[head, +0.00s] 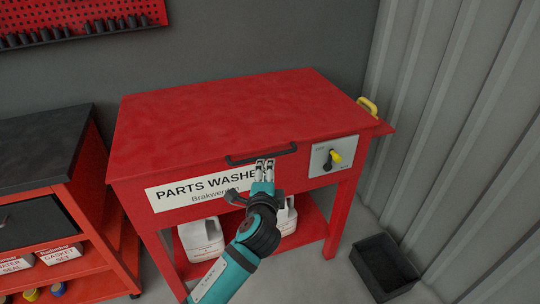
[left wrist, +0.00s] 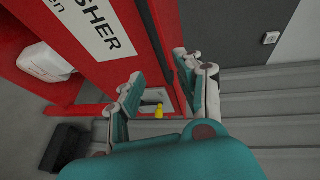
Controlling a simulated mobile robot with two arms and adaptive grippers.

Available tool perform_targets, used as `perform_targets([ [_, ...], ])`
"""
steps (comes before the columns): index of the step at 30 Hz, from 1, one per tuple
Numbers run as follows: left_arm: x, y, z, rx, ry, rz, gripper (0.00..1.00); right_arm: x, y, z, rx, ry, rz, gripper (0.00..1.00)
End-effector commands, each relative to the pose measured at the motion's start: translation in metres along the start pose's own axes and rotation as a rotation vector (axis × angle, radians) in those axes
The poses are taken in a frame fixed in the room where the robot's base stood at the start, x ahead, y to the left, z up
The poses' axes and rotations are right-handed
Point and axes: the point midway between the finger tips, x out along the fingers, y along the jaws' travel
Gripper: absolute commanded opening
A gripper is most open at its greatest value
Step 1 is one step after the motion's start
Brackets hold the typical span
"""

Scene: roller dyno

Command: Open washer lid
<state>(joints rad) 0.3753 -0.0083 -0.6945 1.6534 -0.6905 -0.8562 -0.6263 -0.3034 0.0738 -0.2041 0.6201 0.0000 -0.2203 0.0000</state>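The parts washer is a red cabinet with a flat red lid (head: 230,115), which lies shut. A black bar handle (head: 262,156) runs along the lid's front edge. My right gripper is not in view.
A control panel (head: 345,156) with a yellow-tipped knob is right of the handle. A yellow handle (head: 367,107) sticks out at the right side. White jugs (head: 201,239) stand on the lower shelf. A black bin (head: 384,267) is on the floor by the corrugated wall. A workbench (head: 45,140) stands left.

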Motion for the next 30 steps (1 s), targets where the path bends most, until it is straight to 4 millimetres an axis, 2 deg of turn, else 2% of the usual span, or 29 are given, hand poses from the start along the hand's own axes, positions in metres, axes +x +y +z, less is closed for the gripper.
perform_targets([
  [1,0.012,-0.001,0.0,0.0,-0.002,0.0,0.36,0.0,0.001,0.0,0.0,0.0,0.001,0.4],
  [6,0.048,0.0,0.0,0.001,-0.001,0.001,0.36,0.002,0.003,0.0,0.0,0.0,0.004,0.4],
  [12,0.08,0.001,0.0,-0.001,-0.001,0.001,0.36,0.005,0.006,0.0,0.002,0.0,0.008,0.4],
  [18,0.094,0.001,0.0,-0.002,0.001,0.001,0.36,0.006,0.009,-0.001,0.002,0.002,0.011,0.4],
  [28,0.097,0.001,0.0,-0.003,0.001,0.001,0.36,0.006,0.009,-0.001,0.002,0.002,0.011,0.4],
  [30,0.097,0.001,0.0,-0.002,0.001,0.001,0.27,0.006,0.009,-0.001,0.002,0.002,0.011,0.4],
])
